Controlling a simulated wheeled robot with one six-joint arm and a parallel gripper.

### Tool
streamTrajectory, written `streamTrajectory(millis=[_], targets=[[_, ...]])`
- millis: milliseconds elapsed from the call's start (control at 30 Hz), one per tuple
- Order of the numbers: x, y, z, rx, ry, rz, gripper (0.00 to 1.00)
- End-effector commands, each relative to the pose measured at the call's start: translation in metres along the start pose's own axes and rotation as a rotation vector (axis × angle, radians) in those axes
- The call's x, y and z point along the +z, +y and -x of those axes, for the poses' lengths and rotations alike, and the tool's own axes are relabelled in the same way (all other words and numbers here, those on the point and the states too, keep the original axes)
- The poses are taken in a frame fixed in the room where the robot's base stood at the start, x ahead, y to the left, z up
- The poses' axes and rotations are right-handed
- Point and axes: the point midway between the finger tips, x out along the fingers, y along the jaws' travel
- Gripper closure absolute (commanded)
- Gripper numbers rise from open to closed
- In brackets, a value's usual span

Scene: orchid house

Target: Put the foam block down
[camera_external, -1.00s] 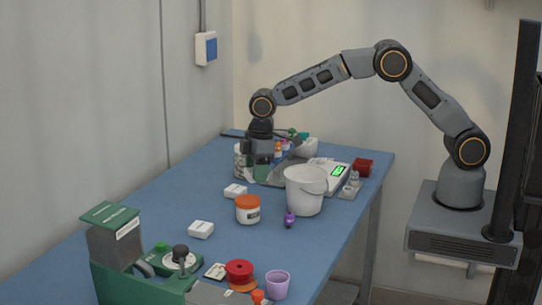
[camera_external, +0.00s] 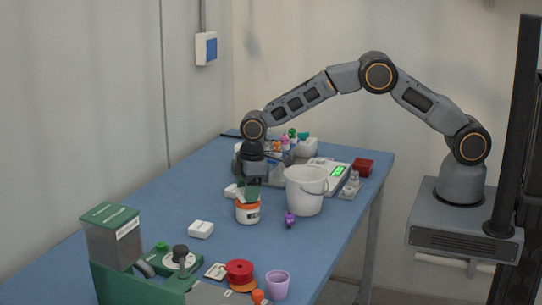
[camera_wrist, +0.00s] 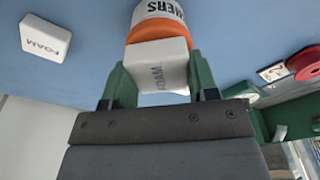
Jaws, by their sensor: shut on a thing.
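My gripper (camera_external: 246,194) points down above the blue table, beside or over the orange-lidded jar (camera_external: 248,211). In the wrist view its two green fingers (camera_wrist: 160,82) are shut on a white foam block (camera_wrist: 160,66) marked FOAM. There the block overlaps the jar's orange lid (camera_wrist: 158,50); I cannot tell whether they touch. A second foam block (camera_wrist: 45,38) lies on the table at the left of the wrist view.
A white bucket (camera_external: 306,190) stands close to the right of the jar, with a small purple item (camera_external: 290,219) in front. A scale (camera_external: 334,172) is behind it. A green machine (camera_external: 135,260), red spool (camera_external: 239,270) and purple cup (camera_external: 278,284) occupy the front. The table's left middle is clear.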

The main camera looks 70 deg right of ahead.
Motion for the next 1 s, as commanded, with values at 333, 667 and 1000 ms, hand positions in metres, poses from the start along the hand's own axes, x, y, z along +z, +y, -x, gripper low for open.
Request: streamTrajectory(millis=[333,667,1000], targets=[[0.000,0.000,-0.003,0.000,0.000,0.000,0.27],[0.000,0.000,-0.001,0.000,0.000,0.000,0.21],[-0.001,0.001,0.047,0.002,0.004,-0.001,0.21]])
